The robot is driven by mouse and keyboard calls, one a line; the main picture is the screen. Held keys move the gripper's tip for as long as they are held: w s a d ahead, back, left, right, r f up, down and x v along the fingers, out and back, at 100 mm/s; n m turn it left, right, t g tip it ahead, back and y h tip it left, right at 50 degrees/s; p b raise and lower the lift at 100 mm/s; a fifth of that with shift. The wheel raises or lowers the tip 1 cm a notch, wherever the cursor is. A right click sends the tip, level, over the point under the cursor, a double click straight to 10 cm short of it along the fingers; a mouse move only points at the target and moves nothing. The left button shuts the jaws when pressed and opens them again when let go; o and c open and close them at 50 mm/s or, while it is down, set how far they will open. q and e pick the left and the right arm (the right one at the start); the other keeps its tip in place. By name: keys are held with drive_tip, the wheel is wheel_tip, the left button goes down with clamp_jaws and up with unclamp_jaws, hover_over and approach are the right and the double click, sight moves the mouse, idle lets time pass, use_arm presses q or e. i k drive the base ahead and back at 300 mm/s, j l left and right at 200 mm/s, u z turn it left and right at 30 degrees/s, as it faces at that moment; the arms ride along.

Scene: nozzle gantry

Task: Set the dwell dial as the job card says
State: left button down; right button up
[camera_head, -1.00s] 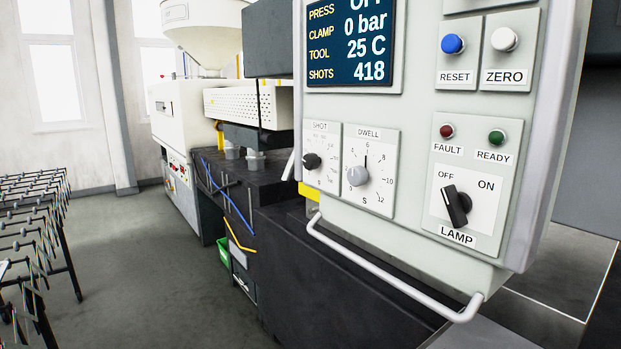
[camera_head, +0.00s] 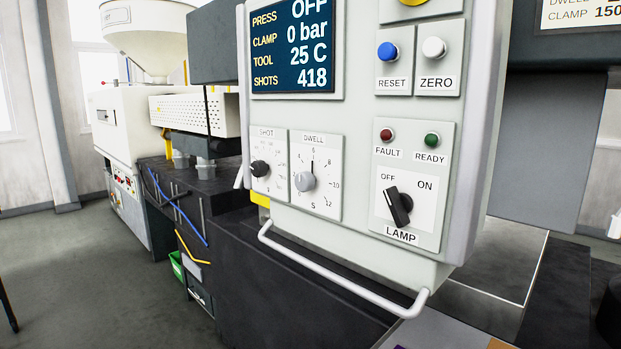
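The dwell dial (camera_head: 305,181) is a light grey knob on a white plate labelled DWELL, low on the control panel. Its pointer line stands about straight up, near the 6 on a scale with 8, 10 and 12 marked to the right. A card or sign (camera_head: 581,14) at the top right edge is cut off; it shows DWELL, with its value out of view, and CLAMP 150, possibly with more digits cut off. I cannot tell whether it is the job card. Neither of my grippers is in view.
A black SHOT knob (camera_head: 260,168) sits close left of the dwell dial. The LAMP switch (camera_head: 398,206) is to the right, turned toward OFF. A grey handle bar (camera_head: 335,276) runs below the panel. The display (camera_head: 292,46) reads PRESS OFF and SHOTS 418.

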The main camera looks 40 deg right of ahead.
sight(305, 181)
drive_tip(key=k+j+z, duration=0.1)
drive_tip(key=z, duration=0.2)
drive_tip(key=k+z, duration=0.35)
drive_tip(key=k+j+z, duration=0.1)
drive_tip(key=z, duration=1.5)
